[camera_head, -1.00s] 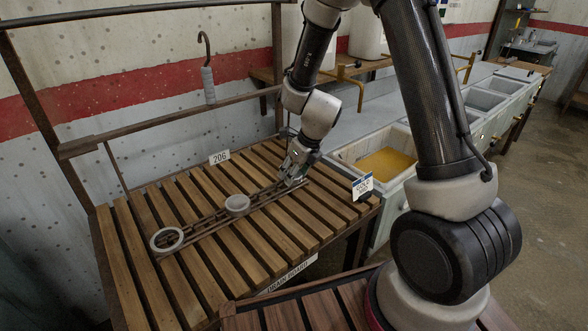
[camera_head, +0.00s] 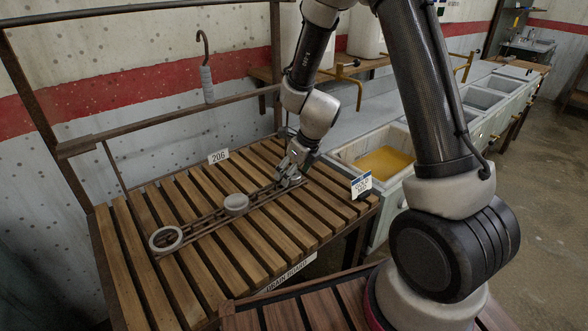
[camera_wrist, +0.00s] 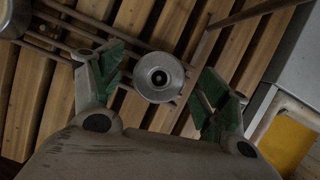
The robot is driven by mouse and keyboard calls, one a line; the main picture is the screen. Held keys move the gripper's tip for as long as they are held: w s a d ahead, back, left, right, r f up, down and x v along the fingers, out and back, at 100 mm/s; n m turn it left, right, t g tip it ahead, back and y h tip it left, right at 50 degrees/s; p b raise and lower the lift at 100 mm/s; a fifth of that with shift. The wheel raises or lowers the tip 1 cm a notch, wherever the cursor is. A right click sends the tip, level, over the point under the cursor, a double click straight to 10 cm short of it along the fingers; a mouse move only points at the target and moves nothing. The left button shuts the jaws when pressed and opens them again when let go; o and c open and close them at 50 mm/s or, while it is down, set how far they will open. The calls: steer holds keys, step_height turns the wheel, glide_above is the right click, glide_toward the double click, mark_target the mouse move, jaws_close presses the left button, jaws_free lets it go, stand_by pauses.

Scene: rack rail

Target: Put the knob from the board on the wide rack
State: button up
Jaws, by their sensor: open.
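A round metal knob (camera_wrist: 158,77) with a dark centre shows in the wrist view, over the wooden slats. My gripper (camera_wrist: 157,92) is open, with one green-padded finger on each side of the knob and gaps between. In the head view my gripper (camera_head: 290,181) is low over the slatted drain board (camera_head: 255,252) and hides the knob. A dark, narrow rack of rails (camera_head: 205,225) lies on the board from the gripper toward the lower left. It has a pale ring (camera_head: 166,239) at its far end and a grey round piece (camera_head: 237,203) near its middle. I cannot tell which part is the wide rack.
A hook with a grey grip (camera_head: 207,85) hangs above the back rail. A small sign (camera_head: 362,185) stands at the board's right edge. Sink basins, one with a yellow bottom (camera_head: 385,161), lie to the right. The board's left slats are clear.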

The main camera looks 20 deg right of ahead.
steer(key=v, duration=1.2)
steer(key=s+d+r+n, duration=0.4)
steer(key=s+n, duration=0.4)
steer(key=n, duration=0.2)
steer(key=s+d+r+n+h, duration=0.1)
steer(key=s+d+r+n, duration=0.3)
steer(key=s+r+n, duration=0.2)
steer(key=s+d+r+n+h, duration=0.1)
steer(key=s+d+r+n, duration=0.3)
steer(key=s+n, duration=0.5)
steer(key=r+n, duration=0.1)
steer(key=n, duration=0.3)
steer(key=shift+s+r+n+t, duration=0.3)
steer(key=shift+s, duration=0.1)
